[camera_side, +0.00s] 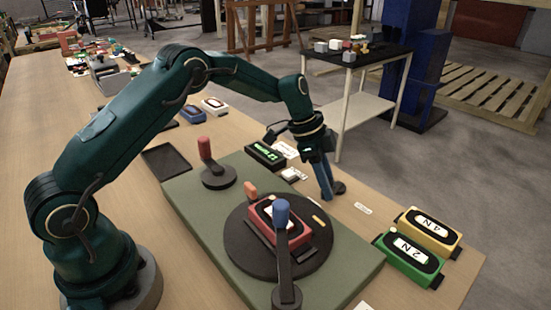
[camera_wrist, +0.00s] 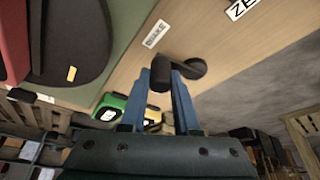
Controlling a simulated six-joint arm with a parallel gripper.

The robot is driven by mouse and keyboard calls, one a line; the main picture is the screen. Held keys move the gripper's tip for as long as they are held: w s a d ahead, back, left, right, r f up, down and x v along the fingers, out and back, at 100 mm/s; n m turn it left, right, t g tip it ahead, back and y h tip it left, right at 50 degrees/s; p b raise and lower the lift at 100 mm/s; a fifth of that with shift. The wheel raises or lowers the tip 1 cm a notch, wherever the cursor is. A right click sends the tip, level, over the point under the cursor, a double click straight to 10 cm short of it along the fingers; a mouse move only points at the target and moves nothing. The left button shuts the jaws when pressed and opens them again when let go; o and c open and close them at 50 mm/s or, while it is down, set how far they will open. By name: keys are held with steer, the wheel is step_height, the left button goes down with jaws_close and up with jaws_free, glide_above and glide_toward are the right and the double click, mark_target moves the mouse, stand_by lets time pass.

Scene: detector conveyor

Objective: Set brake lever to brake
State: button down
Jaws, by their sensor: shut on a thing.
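The brake lever (camera_wrist: 192,68) is a small black lever with a cylindrical knob. In the side view it is a dark shape (camera_side: 340,187) on the table, right of the green platform. My gripper (camera_side: 330,192) points down beside it. In the wrist view the blue fingers of my gripper (camera_wrist: 172,82) are shut on the knob, which lies across their tips. A white label reading BRAKE (camera_wrist: 155,33) lies on the table, up and left of the lever in the wrist view. It also shows in the side view (camera_side: 363,208). The fingers partly hide the lever.
Yellow 4N (camera_side: 430,228) and green 2N (camera_side: 408,265) boxes stand right. A display (camera_side: 265,154) stands behind.

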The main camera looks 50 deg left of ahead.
steer(key=c, duration=0.6)
jaws_free()
steer(key=shift+c, duration=0.2)
steer(key=shift+r, duration=0.1)
steer(key=v, duration=0.5)
